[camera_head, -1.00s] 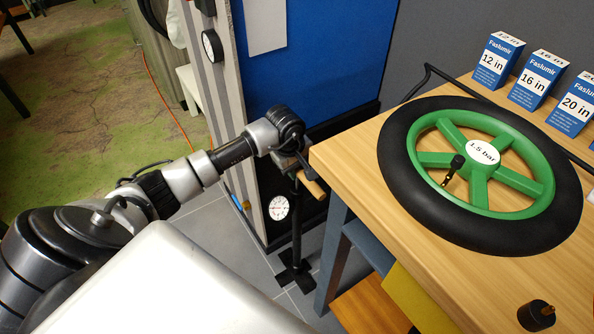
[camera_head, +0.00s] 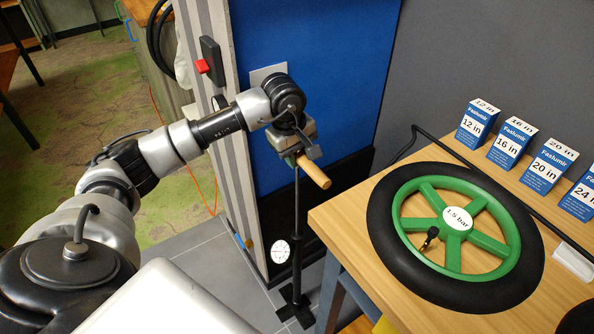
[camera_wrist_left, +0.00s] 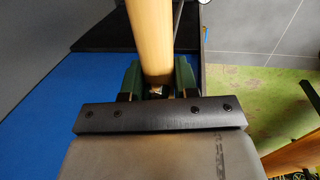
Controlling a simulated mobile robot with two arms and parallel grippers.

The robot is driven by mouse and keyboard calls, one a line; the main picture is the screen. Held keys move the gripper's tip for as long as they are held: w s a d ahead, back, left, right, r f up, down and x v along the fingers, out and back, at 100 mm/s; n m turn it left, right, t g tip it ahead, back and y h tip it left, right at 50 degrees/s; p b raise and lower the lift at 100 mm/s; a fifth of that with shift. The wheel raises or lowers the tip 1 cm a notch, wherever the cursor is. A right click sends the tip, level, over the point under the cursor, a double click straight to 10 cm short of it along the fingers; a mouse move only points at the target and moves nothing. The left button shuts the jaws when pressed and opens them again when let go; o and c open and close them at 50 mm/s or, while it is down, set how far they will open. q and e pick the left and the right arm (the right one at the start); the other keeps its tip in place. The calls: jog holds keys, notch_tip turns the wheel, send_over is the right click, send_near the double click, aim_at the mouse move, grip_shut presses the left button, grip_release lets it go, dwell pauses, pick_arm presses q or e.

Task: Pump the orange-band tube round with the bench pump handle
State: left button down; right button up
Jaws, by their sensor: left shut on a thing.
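The floor pump's wooden handle (camera_head: 313,172) is in my left gripper (camera_head: 298,150), at the top of a thin black shaft. In the left wrist view the handle (camera_wrist_left: 150,35) runs between the green fingers of the left gripper (camera_wrist_left: 157,78). The pump (camera_head: 297,265) stands upright on the floor beside the bench, with a round white gauge (camera_head: 281,251). A black tube (camera_head: 385,272) surrounds a green spoked wheel marked 1.5 bar (camera_head: 457,219) on the bench. A black and brass valve piece (camera_head: 430,238) is at the wheel. No orange band shows. My right gripper is out of view.
The wooden bench (camera_head: 345,215) is right of the pump. Several blue size boxes (camera_head: 510,144) line its back. A black hose (camera_head: 440,143) crosses the bench's back edge. A blue panel (camera_head: 310,60) stands behind the pump, with a striped post (camera_head: 207,100) to the left.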

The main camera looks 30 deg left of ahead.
pick_arm(q)
notch_tip(320, 180, up, 10)
jog(key=p, duration=0.3)
jog(key=shift+r, duration=0.15)
jog(key=c, duration=0.9)
grip_release()
jog(key=shift+o, duration=0.2)
notch_tip(320, 180, up, 10)
jog(key=s, duration=0.2)
jog(key=shift+a+r+b, duration=0.2)
jog(key=shift+a+b, duration=0.15)
jog(key=shift+a, duration=0.1)
